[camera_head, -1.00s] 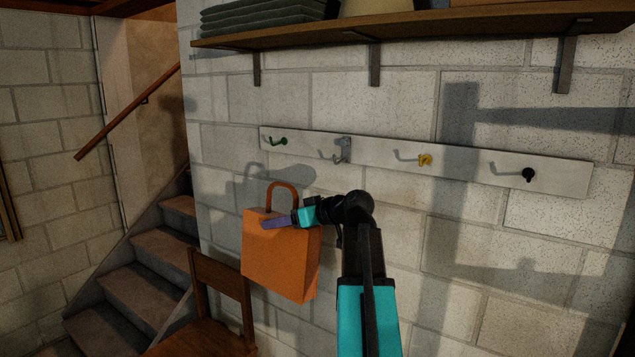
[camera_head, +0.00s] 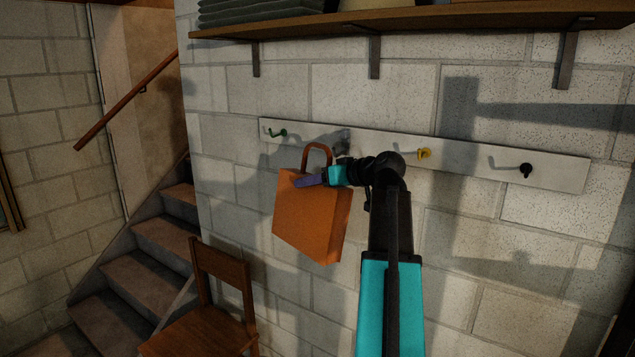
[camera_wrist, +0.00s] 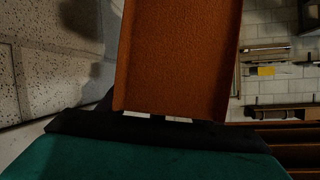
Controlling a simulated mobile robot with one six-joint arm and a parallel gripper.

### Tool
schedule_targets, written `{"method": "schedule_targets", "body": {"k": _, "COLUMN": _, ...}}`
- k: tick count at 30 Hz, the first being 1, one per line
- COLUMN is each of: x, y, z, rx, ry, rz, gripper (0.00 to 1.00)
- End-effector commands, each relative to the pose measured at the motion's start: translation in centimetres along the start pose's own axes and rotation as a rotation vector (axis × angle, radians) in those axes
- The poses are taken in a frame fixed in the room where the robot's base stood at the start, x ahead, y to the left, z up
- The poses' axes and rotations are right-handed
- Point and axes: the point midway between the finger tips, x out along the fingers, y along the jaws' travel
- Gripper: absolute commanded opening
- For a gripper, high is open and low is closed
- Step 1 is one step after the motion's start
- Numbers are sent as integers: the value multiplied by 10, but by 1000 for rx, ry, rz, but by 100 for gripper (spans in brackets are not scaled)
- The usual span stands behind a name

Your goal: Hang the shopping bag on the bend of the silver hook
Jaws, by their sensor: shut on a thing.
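The orange shopping bag (camera_head: 312,222) hangs in the air with its brown loop handle (camera_head: 317,150) upright. My gripper (camera_head: 310,182) is shut on the bag near its top edge. In the wrist view the bag (camera_wrist: 178,60) fills the middle, above the gripper's dark edge. The silver hook (camera_head: 343,140) on the white rail shows only partly, just right of the handle and behind my wrist. Its bend is hidden or lost in shadow. I cannot tell how far the handle is from the wall.
The white rail (camera_head: 460,165) also bears a green hook (camera_head: 278,133), a yellow hook (camera_head: 424,153) and a black hook (camera_head: 526,170). A wooden shelf (camera_head: 420,24) on brackets runs above. A wooden chair (camera_head: 222,275) stands below left, beside stairs (camera_head: 140,255).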

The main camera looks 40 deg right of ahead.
Motion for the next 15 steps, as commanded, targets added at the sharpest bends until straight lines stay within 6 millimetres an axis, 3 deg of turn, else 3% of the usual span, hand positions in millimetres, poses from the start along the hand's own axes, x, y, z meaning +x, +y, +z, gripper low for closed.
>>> {"method": "schedule_targets", "body": {"k": 15, "x": 4, "y": 13, "z": -4, "rx": 0, "ry": 1, "rz": -2, "gripper": 12}}
